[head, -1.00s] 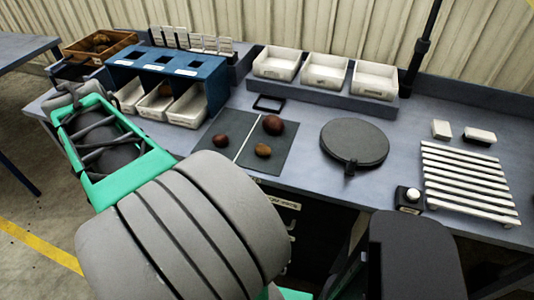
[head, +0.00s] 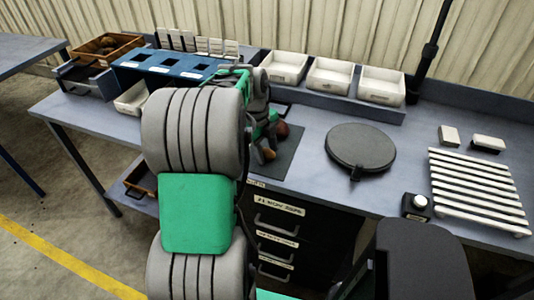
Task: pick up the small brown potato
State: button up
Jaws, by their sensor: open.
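The small brown potato (head: 270,154) lies on the dark mat (head: 285,157), partly covered by my arm and gripper in the head view. A larger dark red potato (head: 283,131) lies just behind it, also partly hidden. My gripper (head: 262,142) is over the mat, open, right by the small brown potato. The fingertips are mostly hidden, so I cannot tell whether they touch it. The left part of the mat is behind my arm.
A round dark plate (head: 360,148) and a white slatted rack (head: 478,190) stand to the right. White trays (head: 329,75) line the back. A blue stand (head: 165,65) is at the left. The bench between mat and plate is clear.

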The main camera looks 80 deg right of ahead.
grip_shut()
dwell(0.5)
jog(key=shift+r, duration=0.15)
